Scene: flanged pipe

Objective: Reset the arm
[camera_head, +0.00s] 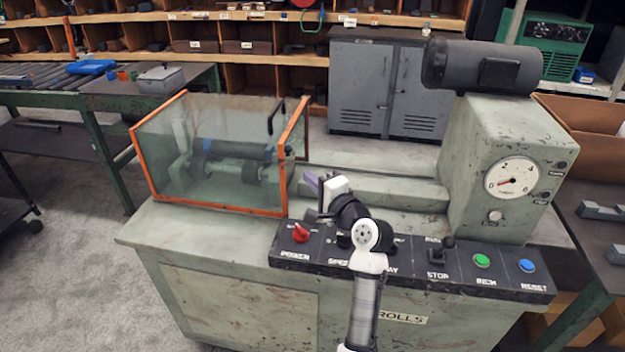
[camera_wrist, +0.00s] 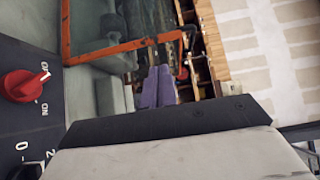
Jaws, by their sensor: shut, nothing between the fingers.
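My arm rises from the bottom of the head view, and my gripper (camera_head: 312,184) is above the machine's control panel (camera_head: 405,262), just right of the clear guard box. Its purple fingers also show in the wrist view (camera_wrist: 158,88), side by side, shut and empty. The fingers point toward the machine's back. My wrist and arm hide the middle of the panel and part of its labels. A red knob (camera_head: 301,233) on the panel is left of my arm and shows at the left edge of the wrist view (camera_wrist: 24,85).
The clear guard box (camera_head: 218,205) with orange edges covers rollers on the left of the machine. The motor housing (camera_head: 515,170) with a gauge stands at the right. Green (camera_head: 482,261) and blue (camera_head: 526,265) buttons sit at the panel's right. Open space lies above the bed.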

